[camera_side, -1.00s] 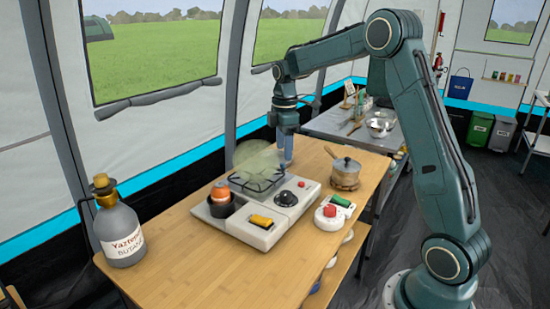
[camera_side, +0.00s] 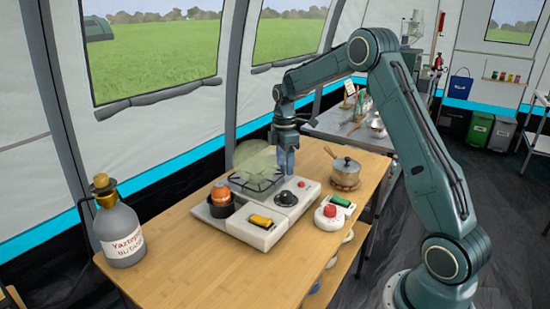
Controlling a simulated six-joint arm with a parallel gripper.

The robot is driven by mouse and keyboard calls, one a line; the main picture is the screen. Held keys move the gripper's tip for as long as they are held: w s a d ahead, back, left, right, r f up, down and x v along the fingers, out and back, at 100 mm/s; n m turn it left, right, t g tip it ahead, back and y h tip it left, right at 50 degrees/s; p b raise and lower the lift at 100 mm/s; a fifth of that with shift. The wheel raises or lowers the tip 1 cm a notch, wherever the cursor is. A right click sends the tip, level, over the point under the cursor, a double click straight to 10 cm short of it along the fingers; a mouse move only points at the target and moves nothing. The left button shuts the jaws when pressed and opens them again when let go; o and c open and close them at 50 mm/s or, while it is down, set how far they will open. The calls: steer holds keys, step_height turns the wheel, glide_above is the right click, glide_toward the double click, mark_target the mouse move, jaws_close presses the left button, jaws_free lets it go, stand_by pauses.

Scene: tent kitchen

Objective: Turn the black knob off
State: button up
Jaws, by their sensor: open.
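My gripper (camera_side: 286,170) points down above the back right of the stove, behind and above the knob in the picture. It is open and empty, apart from the knob. Its fingers are small in the view and seen nearly edge-on. Which way the knob's pointer faces is too small to tell.
A translucent greenish dome (camera_side: 257,160) stands over the grate, close to my gripper's left. A yellow switch (camera_side: 260,221) is in front. An orange-topped black pot (camera_side: 220,200), white box with red button (camera_side: 328,214), saucepan (camera_side: 346,172) and gas bottle (camera_side: 118,230) stand around the table.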

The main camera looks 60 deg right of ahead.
mark_target(285, 193)
steer(key=f, duration=1)
steer(key=shift+s+a, duration=0.2)
steer(key=shift+s, duration=0.05)
steer(key=c, duration=1)
